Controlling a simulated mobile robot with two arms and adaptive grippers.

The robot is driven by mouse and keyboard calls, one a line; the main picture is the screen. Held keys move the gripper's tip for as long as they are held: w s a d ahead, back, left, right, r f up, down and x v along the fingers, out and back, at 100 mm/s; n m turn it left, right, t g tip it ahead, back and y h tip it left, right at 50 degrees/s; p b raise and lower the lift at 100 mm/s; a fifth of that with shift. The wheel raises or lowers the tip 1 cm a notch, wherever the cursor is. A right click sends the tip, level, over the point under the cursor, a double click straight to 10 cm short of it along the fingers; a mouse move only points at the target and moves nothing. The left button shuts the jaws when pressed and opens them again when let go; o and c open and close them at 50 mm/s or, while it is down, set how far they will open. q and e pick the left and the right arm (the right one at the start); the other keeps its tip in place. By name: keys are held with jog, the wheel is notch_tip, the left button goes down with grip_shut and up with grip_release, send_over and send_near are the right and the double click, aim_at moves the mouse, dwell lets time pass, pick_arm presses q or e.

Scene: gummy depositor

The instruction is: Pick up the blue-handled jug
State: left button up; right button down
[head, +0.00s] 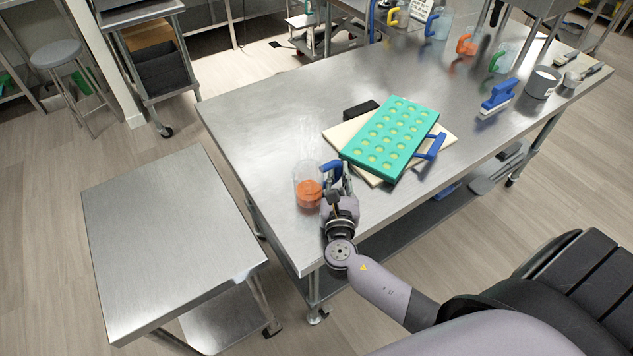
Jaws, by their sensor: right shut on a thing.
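The blue-handled jug (308,187) is clear and holds orange liquid. It is upright at the near left part of the steel table (255,120), with its blue handle on its right side. My right gripper (337,178) is at the jug's right side, shut on the blue handle. The fingers hide part of the handle. I cannot tell whether the jug's base touches the table. My left gripper is not in view.
A teal mold (391,138) lies on a pale board (343,133) close to the right of the jug, with a black block (361,109) behind. Several other jugs stand at the far end. A lower, bare steel table (165,235) is at left.

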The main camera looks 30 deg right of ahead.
jog(key=shift+r, duration=0.1)
dwell(0.3)
jog(key=shift+r, duration=0.3)
notch_tip(320, 180, up, 19)
jog(key=p, duration=0.2)
jog(key=shift+r+p, duration=0.15)
jog(key=shift+p, duration=0.25)
jog(key=c, duration=2.2)
grip_release()
grip_shut()
